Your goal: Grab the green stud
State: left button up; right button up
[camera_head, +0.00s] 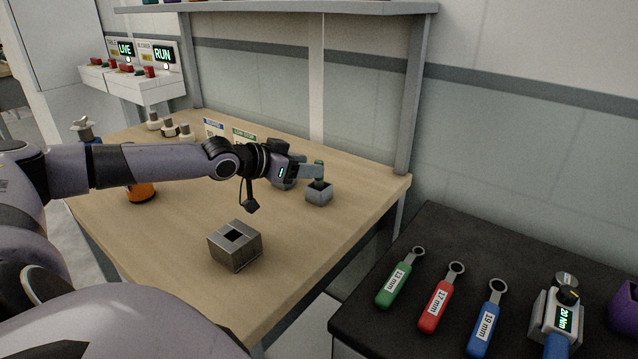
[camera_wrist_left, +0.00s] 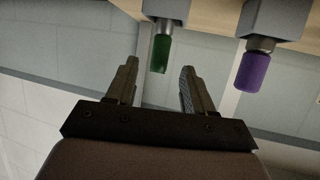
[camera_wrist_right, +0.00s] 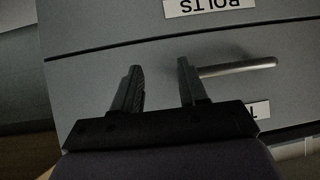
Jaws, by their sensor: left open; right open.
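The green stud (camera_head: 319,170) stands upright in a small grey block (camera_head: 319,194) towards the right side of the wooden table. My left gripper (camera_head: 312,172) is open, level with the stud and right beside it, and its finger covers part of the stud. In the left wrist view the green stud (camera_wrist_left: 161,53) shows in the gap between the two open fingertips (camera_wrist_left: 159,68); I cannot tell how deep it sits between them. A purple stud (camera_wrist_left: 252,72) in another grey block is to its right there. My right gripper (camera_wrist_right: 157,72) is open and empty.
An empty metal block with a square hole (camera_head: 235,246) stands on the front of the wooden table (camera_head: 185,245). A dark bench (camera_head: 400,335) at right holds several wrenches. A shelf post (camera_head: 405,90) rises behind. The right wrist view shows drawers with a handle (camera_wrist_right: 238,68).

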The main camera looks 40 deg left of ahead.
aim_at(325, 182)
pick_arm(q)
jog(key=shift+w+d+f, duration=0.2)
jog(key=shift+w+f, duration=0.05)
jog(key=shift+w, duration=0.35)
jog(key=shift+f+p+x, duration=0.15)
jog(key=shift+x, duration=1.2)
jog(key=shift+f+p+x, duration=0.15)
jog(key=shift+x, duration=1.2)
jog(key=shift+s, duration=0.1)
jog(key=shift+a, duration=0.1)
grip_shut()
